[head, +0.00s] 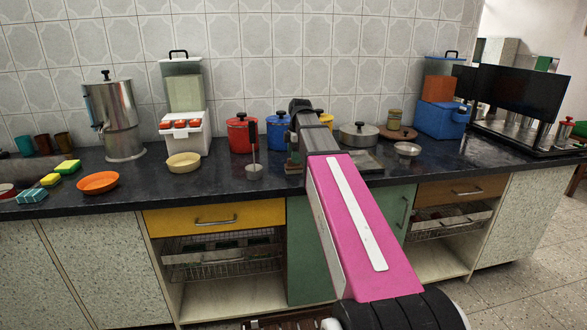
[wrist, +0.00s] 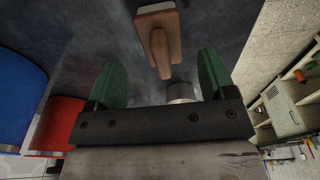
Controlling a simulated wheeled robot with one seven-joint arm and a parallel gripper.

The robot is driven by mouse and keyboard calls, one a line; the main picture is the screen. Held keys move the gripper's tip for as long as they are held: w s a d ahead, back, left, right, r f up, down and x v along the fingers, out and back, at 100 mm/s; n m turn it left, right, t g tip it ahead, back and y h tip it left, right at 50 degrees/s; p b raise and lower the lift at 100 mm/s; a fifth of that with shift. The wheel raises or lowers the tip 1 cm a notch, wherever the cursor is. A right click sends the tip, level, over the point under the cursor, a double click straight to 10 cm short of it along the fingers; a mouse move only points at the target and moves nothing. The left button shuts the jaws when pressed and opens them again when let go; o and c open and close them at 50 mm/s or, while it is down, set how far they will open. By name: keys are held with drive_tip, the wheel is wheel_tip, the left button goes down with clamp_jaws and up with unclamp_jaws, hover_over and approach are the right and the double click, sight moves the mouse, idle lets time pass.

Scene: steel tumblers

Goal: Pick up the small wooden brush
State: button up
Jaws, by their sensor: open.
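The small wooden brush (wrist: 160,38) shows in the wrist view at the top middle, lying on the dark counter. It has a brown block-like head and a narrower part pointing toward my gripper (wrist: 161,62). My gripper is open, with its green fingers spread to the left and right of the brush's near end. No contact with the brush is visible. In the head view my gripper (head: 293,163) is low over the counter, mostly hidden behind my arm. I cannot make out the brush there.
A grey metal cylinder (wrist: 181,92) sits near the right finger, partly hidden by the gripper. Red (head: 241,135) and blue (head: 279,132) pots stand behind. A lidded pan (head: 359,135) is to the right.

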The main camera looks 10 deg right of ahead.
sight(293, 165)
drive_tip(key=shift+s+a+f, duration=0.1)
drive_tip(key=shift+a+f, duration=0.05)
drive_tip(key=shift+f, duration=1.15)
drive_tip(key=shift+a+f, duration=0.15)
drive_tip(key=shift+f, duration=1.15)
drive_tip(key=c, duration=1.1)
drive_tip(key=shift+r, duration=0.2)
wheel_tip(293, 165, up, 10)
drive_tip(key=shift+f, duration=0.15)
